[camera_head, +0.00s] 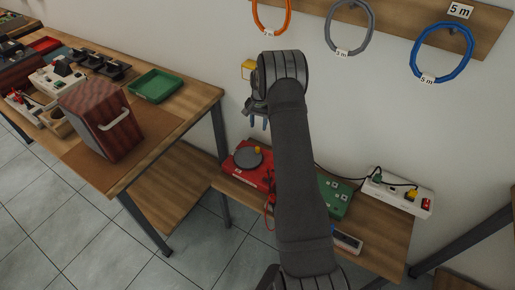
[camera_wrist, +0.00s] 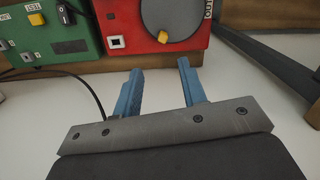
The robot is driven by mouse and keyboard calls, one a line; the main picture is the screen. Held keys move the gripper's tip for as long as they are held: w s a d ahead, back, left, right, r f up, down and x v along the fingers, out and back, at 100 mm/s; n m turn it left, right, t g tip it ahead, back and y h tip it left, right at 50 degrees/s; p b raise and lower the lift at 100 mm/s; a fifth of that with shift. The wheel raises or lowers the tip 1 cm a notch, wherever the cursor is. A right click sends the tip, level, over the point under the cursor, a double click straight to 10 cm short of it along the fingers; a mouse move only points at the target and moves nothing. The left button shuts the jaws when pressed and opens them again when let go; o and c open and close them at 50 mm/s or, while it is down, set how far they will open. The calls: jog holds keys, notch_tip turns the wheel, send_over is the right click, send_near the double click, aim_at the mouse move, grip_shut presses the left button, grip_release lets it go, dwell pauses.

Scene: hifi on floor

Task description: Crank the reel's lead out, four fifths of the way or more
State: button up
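The reel is a red box (camera_head: 247,172) with a grey disc (camera_head: 247,158) on top, standing on the low wooden shelf. A yellow crank knob (camera_head: 258,150) sits on the disc near its edge. In the wrist view the disc (camera_wrist: 175,15) and knob (camera_wrist: 163,38) show at the top, with an "OUT" label to the right. A red lead (camera_head: 268,208) hangs at the reel's front, partly hidden by my arm. My gripper (camera_head: 258,121) is above the reel, apart from the knob. Its blue fingers (camera_wrist: 158,72) are open with nothing between them.
A green box (camera_head: 335,196) with switches stands right of the reel, partly behind my arm. A white power strip (camera_head: 397,193) with a black cable is farther right. A workbench (camera_head: 190,100) is at left. Coloured cable loops hang from a wall board (camera_head: 398,15).

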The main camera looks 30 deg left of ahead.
aim_at(257, 147)
jog(key=f+m, duration=0.2)
jog(key=f, duration=0.3)
jog(key=f+m, duration=0.3)
jog(key=f, duration=0.2)
jog(key=f+m, duration=0.2)
jog(key=f, duration=0.4)
jog(key=shift+a+m+t, duration=0.3)
jog(key=shift+m+t, duration=0.1)
grip_shut()
